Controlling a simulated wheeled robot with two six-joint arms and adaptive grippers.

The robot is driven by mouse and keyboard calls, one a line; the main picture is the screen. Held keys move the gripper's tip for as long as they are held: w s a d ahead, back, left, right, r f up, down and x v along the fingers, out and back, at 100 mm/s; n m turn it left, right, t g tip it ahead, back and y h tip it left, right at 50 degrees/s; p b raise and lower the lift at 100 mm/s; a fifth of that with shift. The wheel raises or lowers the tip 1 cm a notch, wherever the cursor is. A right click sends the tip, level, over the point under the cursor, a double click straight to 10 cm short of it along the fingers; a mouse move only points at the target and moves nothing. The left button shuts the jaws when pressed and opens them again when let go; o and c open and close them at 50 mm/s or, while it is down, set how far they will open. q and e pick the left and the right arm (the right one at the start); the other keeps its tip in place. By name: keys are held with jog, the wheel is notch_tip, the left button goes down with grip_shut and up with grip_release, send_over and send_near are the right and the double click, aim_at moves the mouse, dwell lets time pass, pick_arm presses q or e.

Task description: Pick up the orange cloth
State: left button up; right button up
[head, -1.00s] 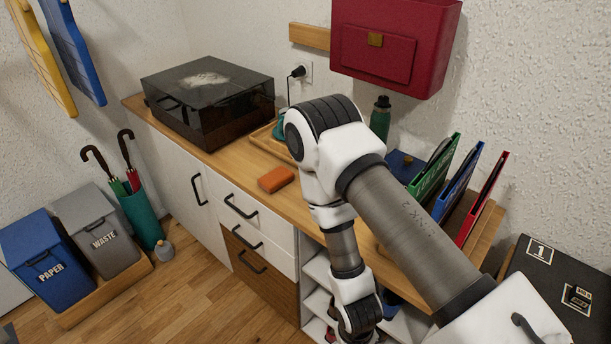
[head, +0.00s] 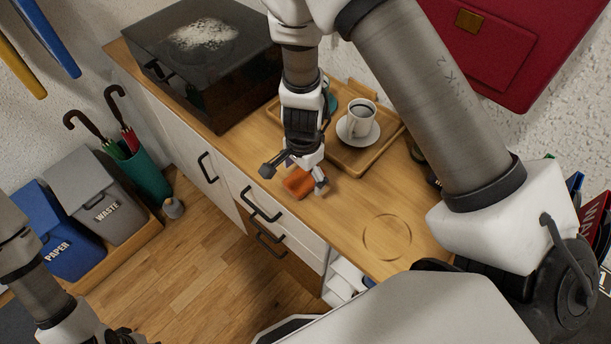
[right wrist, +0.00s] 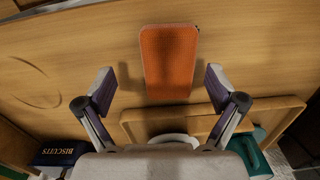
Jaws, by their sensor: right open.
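The orange cloth (head: 298,183) lies as a small folded block on the wooden counter near its front edge. It also shows in the right wrist view (right wrist: 168,62), flat on the wood, wholly in sight. My right gripper (head: 294,177) is over the cloth from above, and its wrist and fingers hide part of it in the head view. In the right wrist view the gripper (right wrist: 160,90) is open, with one finger on each side of the cloth's near end and gaps between. My left arm shows at the lower left of the head view; its gripper is out of sight.
A wooden tray (head: 386,148) with a white cup (head: 360,118) on a saucer stands behind the cloth. A dark glass-topped box (head: 200,75) is at the back left. A shallow round recess (head: 387,237) marks the counter to the right. Drawer handles line the front.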

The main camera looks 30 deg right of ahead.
aim_at(302, 177)
jog(key=f, duration=0.1)
jog(key=w+f+b, duration=0.1)
jog(key=f, duration=0.1)
jog(key=shift+w+d+f, duration=0.15)
jog(key=shift+w+f, duration=0.05)
jog(key=shift+w+r, duration=0.1)
jog(key=shift+w, duration=0.05)
jog(key=shift+r, duration=0.15)
jog(key=shift+s+r, duration=0.1)
jog(key=shift+s, duration=0.3)
jog(key=c, duration=1.1)
pick_arm(q)
jog(key=shift+w+d+f, duration=0.15)
jog(key=shift+w+f, duration=0.3)
jog(key=shift+f, duration=0.35)
jog(key=shift+r, duration=0.1)
pick_arm(e)
jog(key=shift+c, duration=0.2)
